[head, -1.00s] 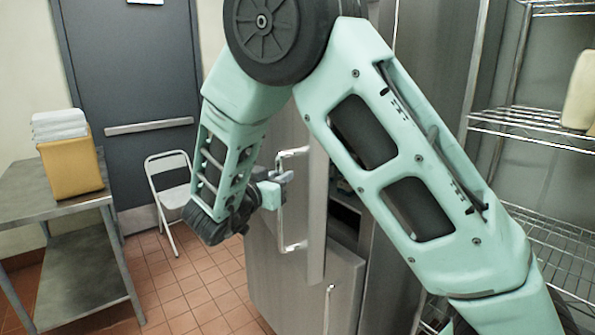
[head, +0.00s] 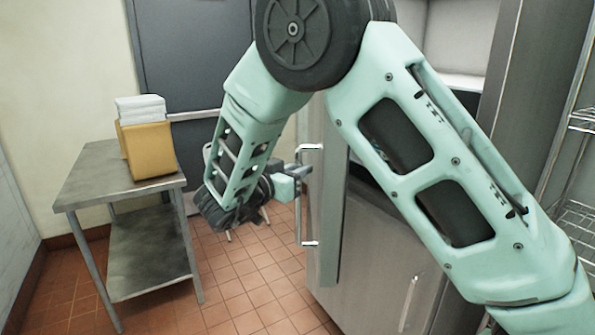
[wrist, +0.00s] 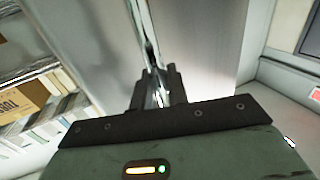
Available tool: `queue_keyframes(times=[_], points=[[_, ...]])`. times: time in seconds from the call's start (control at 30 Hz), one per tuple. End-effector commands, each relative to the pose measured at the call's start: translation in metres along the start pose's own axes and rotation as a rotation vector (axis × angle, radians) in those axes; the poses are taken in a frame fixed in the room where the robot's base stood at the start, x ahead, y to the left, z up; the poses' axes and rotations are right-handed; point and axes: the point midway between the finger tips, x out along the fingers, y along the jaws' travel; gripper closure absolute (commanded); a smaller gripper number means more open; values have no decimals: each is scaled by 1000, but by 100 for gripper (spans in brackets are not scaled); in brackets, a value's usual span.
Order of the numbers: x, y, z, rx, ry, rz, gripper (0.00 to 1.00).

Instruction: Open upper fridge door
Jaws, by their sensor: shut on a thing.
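The upper fridge door (head: 334,205) stands open, seen nearly edge-on in the head view, with its metal bar handle (head: 300,225) on the left. Part of the pale fridge interior (head: 463,45) shows behind my arm. My gripper (head: 303,173) is shut on the upper part of the handle. In the wrist view, my gripper's fingers (wrist: 158,88) close around the handle (wrist: 143,30), in front of the grey door panel (wrist: 205,55). My arm hides much of the fridge opening in the head view.
The lower fridge door (head: 365,255) has its own handle (head: 409,303) and looks shut. A metal table (head: 85,185) with a tan box (head: 147,150) stands at the left. Wire shelving (head: 578,215) is at the right. Tiled floor (head: 235,290) is clear between table and fridge.

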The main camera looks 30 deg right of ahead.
Motion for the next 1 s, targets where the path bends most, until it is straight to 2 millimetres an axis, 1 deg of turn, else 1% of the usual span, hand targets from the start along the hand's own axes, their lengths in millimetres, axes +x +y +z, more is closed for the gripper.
queue_keyframes(times=[0.27, 0.3, 0.33, 0.6, 0.73, 0.87, 0.97, 1.0], points=[[0, 0, -1, 2, 1, -1, 100], [0, 0, -1, 2, 0, -1, 73], [0, 0, -1, 2, 1, -1, 66], [0, 0, 0, 1, 0, -1, 66], [-7, -1, 1, 2, 0, -3, 66], [-27, -1, 3, 4, -1, -5, 66], [-49, -1, 4, 3, 0, -5, 66], [-59, -1, 5, 4, -1, -7, 66]])
